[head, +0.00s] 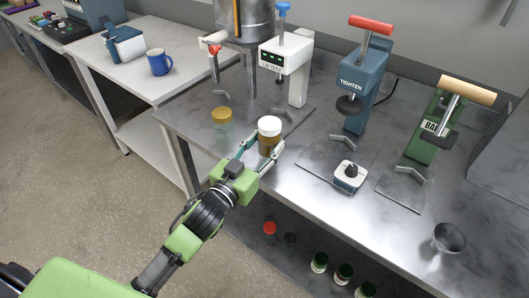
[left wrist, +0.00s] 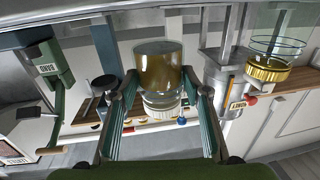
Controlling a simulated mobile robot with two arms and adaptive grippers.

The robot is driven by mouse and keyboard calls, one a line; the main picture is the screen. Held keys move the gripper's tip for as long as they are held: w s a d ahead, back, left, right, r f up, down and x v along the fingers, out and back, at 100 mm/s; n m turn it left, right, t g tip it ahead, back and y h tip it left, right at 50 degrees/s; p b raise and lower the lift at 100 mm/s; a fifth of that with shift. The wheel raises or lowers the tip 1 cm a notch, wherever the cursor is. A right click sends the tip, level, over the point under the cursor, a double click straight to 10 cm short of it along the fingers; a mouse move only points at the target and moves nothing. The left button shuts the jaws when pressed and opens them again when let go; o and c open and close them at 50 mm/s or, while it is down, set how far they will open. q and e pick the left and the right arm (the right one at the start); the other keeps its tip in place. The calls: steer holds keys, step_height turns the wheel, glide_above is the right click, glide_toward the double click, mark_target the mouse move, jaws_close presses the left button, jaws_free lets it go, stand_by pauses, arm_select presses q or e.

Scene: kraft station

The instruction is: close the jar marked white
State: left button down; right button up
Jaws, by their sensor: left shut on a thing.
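A jar with brown contents (head: 267,147) and a white lid (head: 270,125) stands upright near the front edge of the steel bench. My left gripper (head: 261,150) is shut on this jar, one finger on each side. In the left wrist view, which is upside down, the jar (left wrist: 160,68) is between the fingers, with its white lid (left wrist: 162,105) below. I cannot tell whether the lid is tight or whether the jar touches the bench. A clear jar with a gold lid (head: 221,115) stands to its left. My right gripper is not in view.
A white press with a blue knob (head: 290,62), a blue press marked TIGHTEN (head: 368,80) and a green press (head: 428,130) line the bench. A small white-and-blue block (head: 349,178) and a grey bowl (head: 449,238) are to the right. Several lidded jars (head: 319,262) are below.

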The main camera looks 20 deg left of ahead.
mark_target(265, 153)
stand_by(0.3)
arm_select(q)
steer(key=shift+w+a+f, duration=0.15)
steer(key=shift+w+f, duration=0.1)
steer(key=shift+f, duration=0.05)
step_height(265, 153, down, 2)
steer(key=shift+w+f, duration=0.1)
steer(key=shift+f, duration=0.45)
steer(key=shift+f, duration=0.1)
